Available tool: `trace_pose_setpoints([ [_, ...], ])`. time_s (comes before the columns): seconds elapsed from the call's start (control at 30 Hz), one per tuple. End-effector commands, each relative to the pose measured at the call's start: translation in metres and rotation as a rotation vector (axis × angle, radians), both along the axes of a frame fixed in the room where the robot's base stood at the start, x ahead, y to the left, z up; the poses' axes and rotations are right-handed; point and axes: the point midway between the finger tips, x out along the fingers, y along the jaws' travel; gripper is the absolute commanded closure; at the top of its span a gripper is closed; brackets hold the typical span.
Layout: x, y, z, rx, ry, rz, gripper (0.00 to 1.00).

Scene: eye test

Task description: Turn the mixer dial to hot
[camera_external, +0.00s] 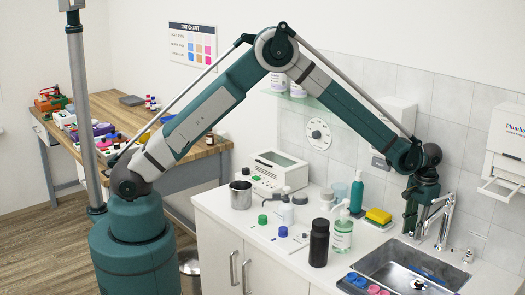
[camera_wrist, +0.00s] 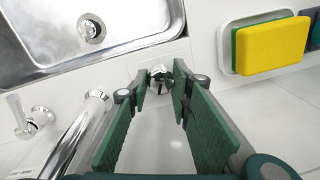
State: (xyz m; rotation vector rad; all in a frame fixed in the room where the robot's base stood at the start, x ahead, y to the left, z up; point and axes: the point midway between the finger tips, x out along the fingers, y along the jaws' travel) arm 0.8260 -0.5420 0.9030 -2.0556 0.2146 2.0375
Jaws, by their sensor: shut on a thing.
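The mixer dial (camera_wrist: 158,87) appears to be the small round chrome knob on the white counter behind the sink in the wrist view. My gripper (camera_wrist: 160,79) points down at it, with one green-padded finger on each side. The fingertips are shut on the knob and hide part of its sides. A dark mark shows on the knob, but I cannot read its setting. In the external view my gripper (camera_external: 411,227) is low beside the chrome tap (camera_external: 443,215), and the knob is hidden there.
The sink (camera_wrist: 152,38) is beside the knob. A yellow sponge (camera_wrist: 271,45) lies in a holder to the right in the wrist view. A teal bottle (camera_external: 357,192), a soap pump (camera_external: 342,236) and a black bottle (camera_external: 319,243) stand left of my gripper in the external view.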

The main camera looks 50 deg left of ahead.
Motion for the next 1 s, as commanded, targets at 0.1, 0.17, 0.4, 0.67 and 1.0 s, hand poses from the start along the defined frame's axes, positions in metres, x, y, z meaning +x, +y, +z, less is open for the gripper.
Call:
trace_pose_setpoints([
  [0.1,-0.0002,-0.0004,-0.0012,0.000,-0.001,-0.051,0.90],
  [0.17,-0.0003,-0.0003,-0.0014,0.000,0.000,-0.085,0.90],
  [0.4,-0.0006,0.0000,-0.0016,0.000,0.000,-0.267,0.90],
  [0.67,-0.0006,-0.0001,-0.0012,-0.001,-0.002,-0.491,0.90],
  [1.0,-0.0010,0.0002,-0.0004,0.000,-0.001,-0.699,0.90],
])
